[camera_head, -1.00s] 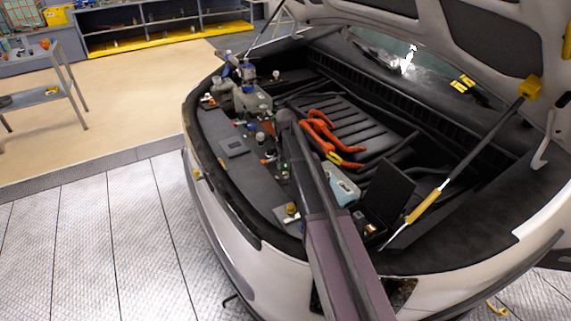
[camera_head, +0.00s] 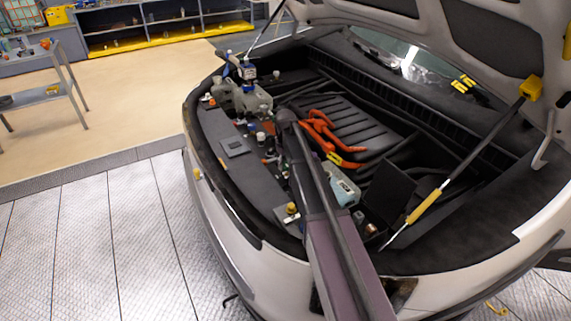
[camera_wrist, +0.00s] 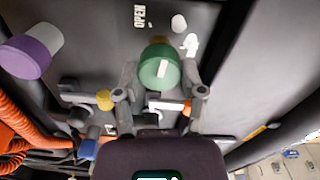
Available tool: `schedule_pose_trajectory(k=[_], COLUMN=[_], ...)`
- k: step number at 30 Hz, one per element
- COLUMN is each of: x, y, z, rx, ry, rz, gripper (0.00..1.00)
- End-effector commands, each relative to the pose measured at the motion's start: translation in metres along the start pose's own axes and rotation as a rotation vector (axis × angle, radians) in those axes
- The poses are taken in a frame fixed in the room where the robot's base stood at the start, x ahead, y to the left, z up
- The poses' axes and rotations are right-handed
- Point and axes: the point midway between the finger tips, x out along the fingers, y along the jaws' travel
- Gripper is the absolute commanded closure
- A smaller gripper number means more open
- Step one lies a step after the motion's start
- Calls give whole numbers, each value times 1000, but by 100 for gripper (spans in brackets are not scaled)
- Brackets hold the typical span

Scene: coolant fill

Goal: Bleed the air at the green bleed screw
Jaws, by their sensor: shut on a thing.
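The green bleed screw (camera_wrist: 160,67) has a round green cap with a pale mark and shows in the upper middle of the wrist view. My gripper (camera_wrist: 160,80) has one grey finger on each side of the cap and is shut on it. The fingers partly cover the screw's sides, and its lower part is hidden. In the head view my arm reaches into the open engine bay, and the gripper and screw are mostly hidden there.
A purple cap (camera_wrist: 30,50), a yellow knob (camera_wrist: 104,100), a blue knob (camera_wrist: 88,150) and orange hoses (camera_wrist: 12,140) are near my gripper. A light-blue bottle (camera_head: 342,186) and the yellow-sleeved hood strut (camera_head: 424,206) stand right of my arm.

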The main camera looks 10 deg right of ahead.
Motion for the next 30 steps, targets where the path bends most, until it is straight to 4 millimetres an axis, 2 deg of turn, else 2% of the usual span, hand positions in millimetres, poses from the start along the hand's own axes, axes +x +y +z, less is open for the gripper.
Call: schedule_pose_trajectory(k=[2,3,6,22,30], x=[0,0,0,0,0], y=[-1,-1,-1,0,1], z=[2,2,2,1,1], rx=[1,1,1,12,98], ry=[-4,-4,-3,-1,-1], rz=[-2,-2,-2,-1,0], gripper=[95,39,13,13,13])
